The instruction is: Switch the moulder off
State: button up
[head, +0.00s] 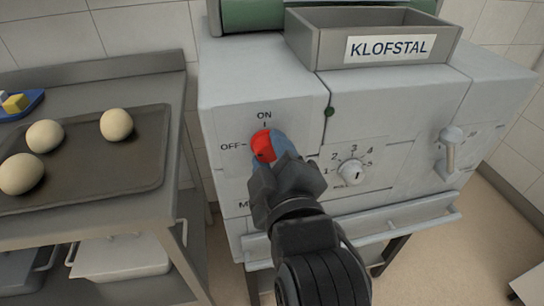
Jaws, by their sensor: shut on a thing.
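The moulder (225,100) is a pale grey machine filling the middle and right of the head view. On its front is a red rotary knob (262,145), with ON printed above it and OFF to its left. My gripper (270,150) reaches up from below and is shut on the red knob. The gripper covers the knob's right and lower parts, so I cannot tell which way the knob points.
A numbered white dial (352,172) sits right of the knob, and a lever (448,148) further right. A rail (355,232) runs along the machine's lower front. At left, a steel table (75,82) holds a dark tray (90,180) with dough balls. A KLOFSTAL hopper (325,32) tops the machine.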

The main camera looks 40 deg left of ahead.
jog(key=shift+s+a+n, duration=0.1)
jog(key=shift+a+n, duration=0.05)
jog(key=shift+n, duration=0.45)
jog(key=o, duration=1)
jog(key=b+v, duration=0.1)
jog(key=v, duration=0.6)
jog(key=shift+s+d, duration=0.2)
jog(key=shift+d, duration=0.1)
